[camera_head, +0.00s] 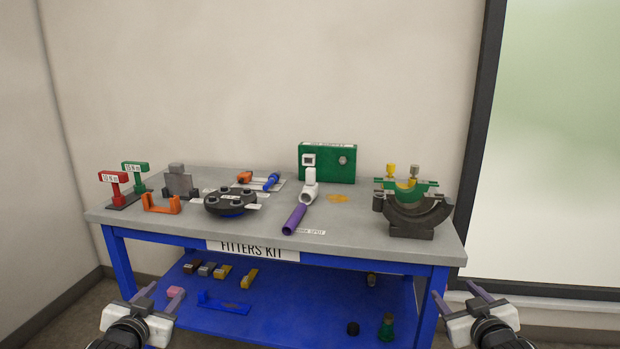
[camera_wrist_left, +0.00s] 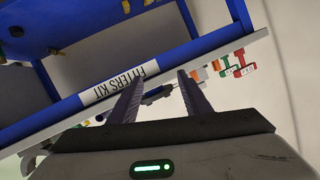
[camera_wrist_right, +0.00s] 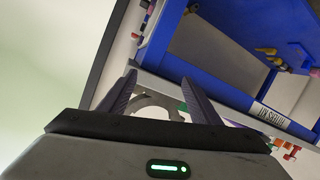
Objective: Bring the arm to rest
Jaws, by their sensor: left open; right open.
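My left gripper (camera_head: 160,296) is open and empty, low in front of the cart's left end. Its two fingers also show apart in the left wrist view (camera_wrist_left: 160,95), with the cart edge beyond them. My right gripper (camera_head: 457,297) is open and empty, low in front of the cart's right end. Its fingers show apart in the right wrist view (camera_wrist_right: 160,90), with nothing between them. Both grippers are clear of the cart (camera_head: 270,240) in the head view, and neither touches any object.
The grey cart top holds red and green stands (camera_head: 115,178), an orange bracket (camera_head: 160,207), a dark round holder (camera_head: 230,203), a purple pipe (camera_head: 294,218), a green box (camera_head: 335,165) and a dark curved clamp (camera_head: 412,215). The blue lower shelf (camera_head: 290,300) holds small parts.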

